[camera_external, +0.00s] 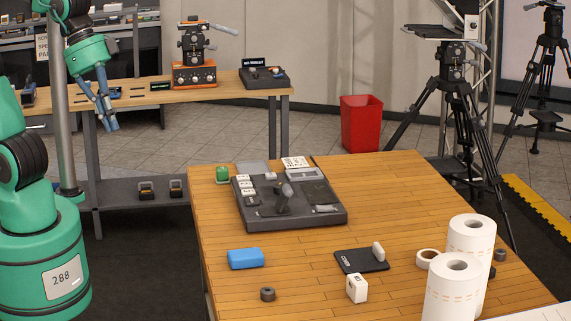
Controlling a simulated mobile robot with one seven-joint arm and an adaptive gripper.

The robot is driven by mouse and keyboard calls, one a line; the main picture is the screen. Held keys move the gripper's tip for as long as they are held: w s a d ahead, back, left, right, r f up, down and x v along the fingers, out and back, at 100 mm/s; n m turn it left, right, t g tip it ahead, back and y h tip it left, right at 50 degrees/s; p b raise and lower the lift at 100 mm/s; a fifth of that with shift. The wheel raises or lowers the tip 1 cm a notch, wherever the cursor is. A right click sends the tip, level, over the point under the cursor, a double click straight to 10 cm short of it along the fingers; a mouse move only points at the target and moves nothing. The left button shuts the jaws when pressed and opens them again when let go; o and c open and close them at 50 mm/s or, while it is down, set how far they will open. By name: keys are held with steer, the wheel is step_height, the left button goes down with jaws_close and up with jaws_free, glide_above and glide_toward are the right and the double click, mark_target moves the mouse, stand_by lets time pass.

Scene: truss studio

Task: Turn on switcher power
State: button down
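A dark grey control console (325,217) with a short upright lever and white keys at its left side lies on the wooden table. It looks like the switcher; its power control is too small to tell. A smaller black box (264,77) with a lettered sign stands on the back bench, and I cannot tell its function. My gripper (108,125) hangs at the upper left, fingers pointing down, in front of the back bench. It is well apart from the console and touches nothing that I can see. Its finger gap is too small to judge.
The wooden table (400,200) also bears a blue block (245,259), a black pad (350,262), a white cube (357,288), paper rolls (452,290) and a green item (222,174). A red bin (361,122) and tripods (452,90) stand behind. The table's right rear is clear.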

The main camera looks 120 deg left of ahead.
steer(key=w+a+r+n+g+p, duration=0.1)
steer(key=w+a+r+n+p, duration=0.15)
steer(key=w+a, duration=0.4)
steer(key=w+a+r+n+g+p, duration=0.1)
steer(key=w+a+n+p, duration=0.1)
steer(key=w+a+n, duration=0.4)
steer(key=w+a+f+n+g+p, duration=0.1)
steer(key=w+a+n+p, duration=0.1)
steer(key=w+a, duration=0.35)
steer(key=w+a+f+n+p, duration=0.1)
steer(key=w+a+f+n, duration=0.15)
steer(key=a, duration=0.55)
steer(key=n+g+h+p, duration=0.2)
steer(key=n+g+p, duration=0.1)
steer(key=n+p, duration=0.65)
glide_above(322, 207)
steer(key=w+a+b, duration=0.1)
steer(key=a+b, duration=0.1)
step_height(322, 207, down, 21)
steer(key=n, duration=0.1)
steer(key=shift+w+d+r, duration=0.15)
steer(key=f+p, duration=0.1)
steer(key=f, duration=0.3)
steer(key=d+f, duration=0.1)
steer(key=f, duration=0.4)
steer(key=s+f+p, duration=0.1)
steer(key=f, duration=0.4)
steer(key=shift+s+d+p, duration=0.1)
steer(key=shift+d+p, duration=0.05)
steer(key=shift+p, duration=0.2)
